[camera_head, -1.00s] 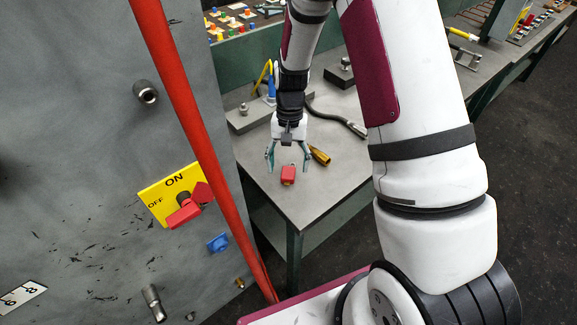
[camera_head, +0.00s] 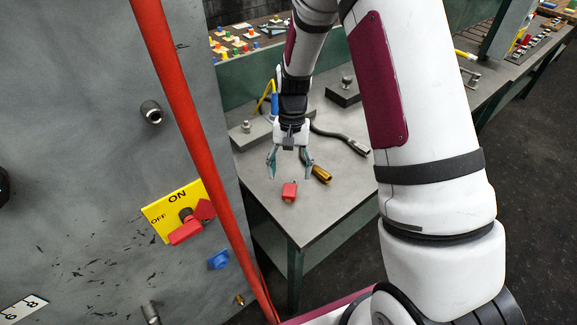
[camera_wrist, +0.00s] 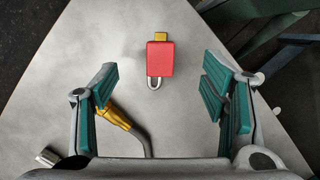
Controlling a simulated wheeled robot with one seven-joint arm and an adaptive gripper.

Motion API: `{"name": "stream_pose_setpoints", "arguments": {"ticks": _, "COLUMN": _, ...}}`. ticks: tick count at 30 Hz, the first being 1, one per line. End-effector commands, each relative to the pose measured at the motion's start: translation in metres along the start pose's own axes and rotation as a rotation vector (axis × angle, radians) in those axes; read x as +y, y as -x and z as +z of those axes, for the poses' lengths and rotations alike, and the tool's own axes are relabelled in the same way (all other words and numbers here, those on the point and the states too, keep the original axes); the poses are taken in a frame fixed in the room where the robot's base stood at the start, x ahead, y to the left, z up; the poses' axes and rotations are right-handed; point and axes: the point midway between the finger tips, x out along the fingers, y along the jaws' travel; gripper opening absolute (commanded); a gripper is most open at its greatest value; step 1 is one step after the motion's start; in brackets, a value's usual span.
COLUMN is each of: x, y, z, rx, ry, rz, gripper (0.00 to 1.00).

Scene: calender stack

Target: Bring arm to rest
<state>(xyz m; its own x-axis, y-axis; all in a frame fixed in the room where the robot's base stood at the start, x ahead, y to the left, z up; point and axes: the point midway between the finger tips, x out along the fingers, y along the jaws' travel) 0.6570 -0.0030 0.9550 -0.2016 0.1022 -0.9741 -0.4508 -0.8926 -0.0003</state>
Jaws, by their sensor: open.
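My gripper (camera_head: 290,164) is open and empty, pointing down above the grey table (camera_head: 330,215). Its teal finger pads also show on both sides of the wrist view (camera_wrist: 165,95). A red padlock (camera_head: 289,192) lies on the table, just beyond the fingertips in the head view. In the wrist view the padlock (camera_wrist: 160,58) lies ahead of the gap between the fingers, with its shackle towards me and a brass-coloured piece at its far end. The fingers do not touch it.
A brass-ended hose (camera_head: 321,174) lies beside the gripper. A grey panel (camera_head: 90,100) with a red and yellow ON/OFF switch (camera_head: 185,215) and a red pole (camera_head: 190,120) stand at the left. Clamping blocks (camera_head: 343,93) are farther back. Dark floor lies at the right.

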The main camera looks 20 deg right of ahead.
Motion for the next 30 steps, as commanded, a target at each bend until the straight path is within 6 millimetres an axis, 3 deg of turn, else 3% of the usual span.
{"name": "stream_pose_setpoints", "arguments": {"ticks": 7, "x": 0.0, "y": 0.0, "z": 0.0, "rx": 0.0, "ry": 0.0, "rz": 0.0, "gripper": 0.67}}
{"name": "stream_pose_setpoints", "arguments": {"ticks": 10, "x": 0.0, "y": 0.015, "z": 0.004, "rx": 0.019, "ry": 0.014, "rz": -0.007, "gripper": 0.67}}
{"name": "stream_pose_setpoints", "arguments": {"ticks": 14, "x": 0.0, "y": 0.054, "z": 0.017, "rx": 0.073, "ry": 0.053, "rz": -0.024, "gripper": 0.67}}
{"name": "stream_pose_setpoints", "arguments": {"ticks": 21, "x": 0.01, "y": 0.135, "z": 0.061, "rx": 0.202, "ry": 0.154, "rz": -0.053, "gripper": 0.67}}
{"name": "stream_pose_setpoints", "arguments": {"ticks": 30, "x": 0.034, "y": 0.207, "z": 0.13, "rx": 0.368, "ry": 0.274, "rz": -0.073, "gripper": 0.67}}
